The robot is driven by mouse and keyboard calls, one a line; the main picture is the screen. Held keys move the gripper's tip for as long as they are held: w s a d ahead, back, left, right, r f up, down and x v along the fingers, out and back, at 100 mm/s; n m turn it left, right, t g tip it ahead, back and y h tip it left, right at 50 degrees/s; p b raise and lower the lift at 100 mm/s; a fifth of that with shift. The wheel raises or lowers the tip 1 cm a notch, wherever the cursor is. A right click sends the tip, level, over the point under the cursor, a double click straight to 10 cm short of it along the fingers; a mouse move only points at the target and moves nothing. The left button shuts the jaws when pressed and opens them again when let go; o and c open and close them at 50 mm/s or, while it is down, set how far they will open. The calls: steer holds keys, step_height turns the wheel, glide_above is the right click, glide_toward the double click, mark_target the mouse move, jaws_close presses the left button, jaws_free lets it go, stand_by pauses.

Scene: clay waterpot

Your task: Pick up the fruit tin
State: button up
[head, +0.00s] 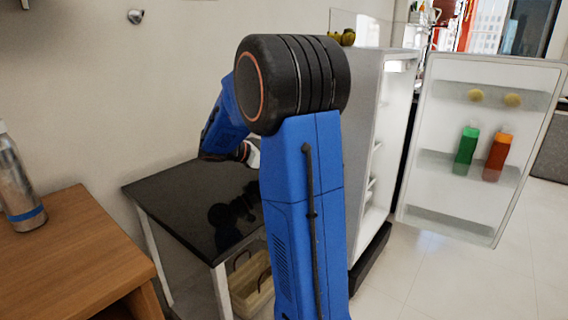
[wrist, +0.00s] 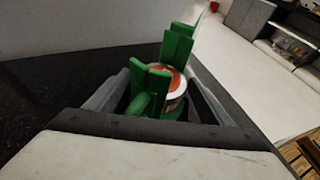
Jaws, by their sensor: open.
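The fruit tin (wrist: 177,92), small and round with an orange-red and white label, shows in the wrist view. It is between the green fingers of my gripper (wrist: 167,70), partly hidden by them. The fingers are open around it, and I cannot tell whether either one touches it. In the head view my own blue arm covers the place, so the tin and the fingers do not show there.
A black-topped table (head: 180,203) stands behind my arm, with a basket (head: 251,284) beneath. A wooden table (head: 62,250) with a metal bottle (head: 20,190) is at left. An open fridge door (head: 480,140) holding bottles is at right.

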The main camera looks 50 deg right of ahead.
steer(key=c, duration=1.3)
